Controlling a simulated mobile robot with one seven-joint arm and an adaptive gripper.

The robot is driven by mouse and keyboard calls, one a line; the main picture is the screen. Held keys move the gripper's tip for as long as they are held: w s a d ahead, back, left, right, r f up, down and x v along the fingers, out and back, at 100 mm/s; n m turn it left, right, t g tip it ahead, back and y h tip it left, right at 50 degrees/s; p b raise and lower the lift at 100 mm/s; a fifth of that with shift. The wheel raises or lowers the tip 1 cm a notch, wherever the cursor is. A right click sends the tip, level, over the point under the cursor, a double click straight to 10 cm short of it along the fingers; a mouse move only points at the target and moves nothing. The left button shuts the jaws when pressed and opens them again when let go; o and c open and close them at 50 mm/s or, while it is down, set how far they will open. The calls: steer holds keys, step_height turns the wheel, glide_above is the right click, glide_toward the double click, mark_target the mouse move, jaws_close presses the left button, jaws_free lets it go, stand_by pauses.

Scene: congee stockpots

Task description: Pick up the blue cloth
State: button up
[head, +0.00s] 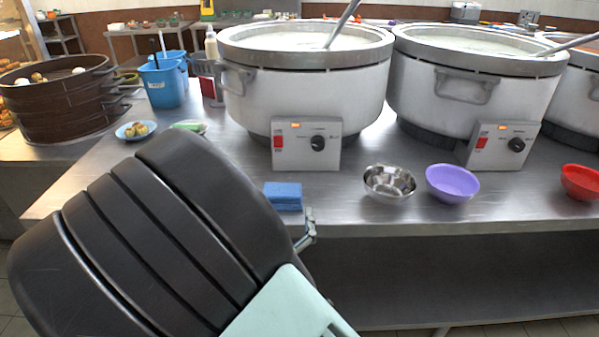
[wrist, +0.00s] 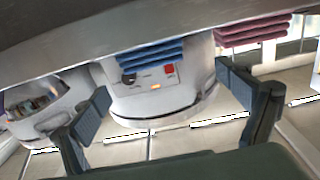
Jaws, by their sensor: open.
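The blue cloth (head: 283,196) is a folded stack lying near the front edge of the steel table, left of the metal bowl. In the wrist view, which looks upside down, the blue cloth (wrist: 152,54) shows at upper middle, ahead of the gap between my fingers. My gripper (wrist: 172,108) is open and empty, with its two dark fingers spread wide. In the head view my gripper (head: 307,230) is partly hidden by my arm, at the table's front edge just right of and nearer than the cloth. I see no contact with the cloth.
A folded pinkish-red cloth (wrist: 254,28) lies beside the blue one in the wrist view. A metal bowl (head: 389,184), purple bowl (head: 452,184) and red bowl (head: 581,182) stand to the right. A large white stockpot (head: 305,95) with a control box (head: 306,144) stands behind.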

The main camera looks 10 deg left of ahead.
mark_target(282, 189)
steer(key=x, duration=0.3)
steer(key=shift+w+d, duration=0.1)
steer(key=shift+w, duration=0.05)
steer(key=x, duration=0.2)
steer(key=d+b+x, duration=0.1)
steer(key=x, duration=0.1)
steer(key=shift+w+a+f, duration=0.1)
steer(key=shift+w+f, duration=0.05)
steer(key=shift+w, duration=0.05)
steer(key=shift+w+a, duration=0.2)
steer(key=shift+w, duration=0.35)
steer(key=c, duration=1.2)
steer(key=shift+c, duration=0.2)
steer(key=shift+r, duration=0.45)
steer(key=s+a+r+p, duration=0.1)
steer(key=r, duration=0.1)
steer(key=s+r+p, duration=0.1)
steer(key=r, duration=0.2)
steer(key=s+a+r+p, duration=0.1)
steer(key=r, duration=0.2)
steer(key=shift+s+a, duration=0.25)
steer(key=shift+a, duration=0.05)
steer(key=s+a+r+p, duration=0.2)
steer(key=s+a+r, duration=0.2)
steer(key=s, duration=0.3)
steer(key=shift+s+a, duration=0.4)
steer(key=shift+a, duration=0.45)
